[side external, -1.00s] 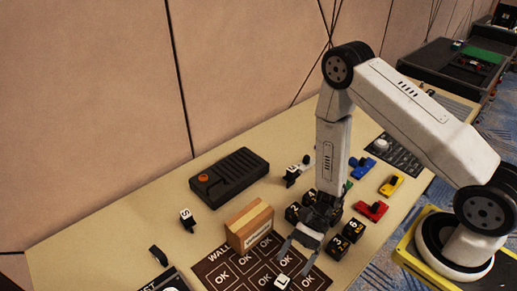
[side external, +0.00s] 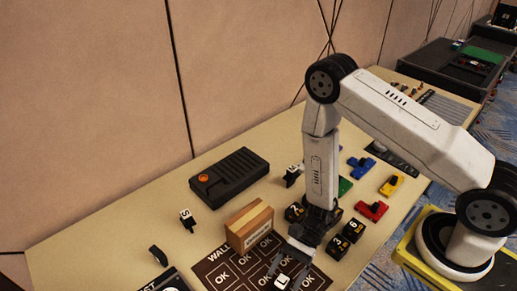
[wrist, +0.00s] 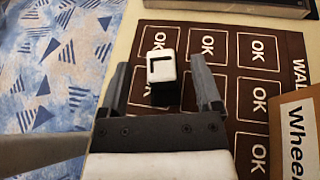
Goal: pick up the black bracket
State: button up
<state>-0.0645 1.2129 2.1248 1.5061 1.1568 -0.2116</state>
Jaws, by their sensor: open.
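A small black bracket-like piece (side external: 158,255) lies at the front left of the table, apart from my gripper. A black block with a white top marked with an L (side external: 282,282) stands on the brown OK mat (side external: 213,281). It shows in the wrist view (wrist: 161,92), between my fingers with a gap on each side. Which of these is the bracket I cannot tell for certain. My gripper (side external: 285,272) is open and empty, pointing down over the mat, its fingertips close to the L block. In the wrist view my gripper (wrist: 160,66) spans the block.
A cardboard box (side external: 249,228) stands at the mat's edge, left of my gripper. Black numbered cubes (side external: 345,238) sit close on the right. A black console (side external: 230,176), an S block (side external: 188,220) and a red piece (side external: 371,210) lie around.

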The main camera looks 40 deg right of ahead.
aim_at(281, 288)
jog(key=shift+x, duration=1.9)
jog(key=shift+c, duration=0.2)
grip_shut()
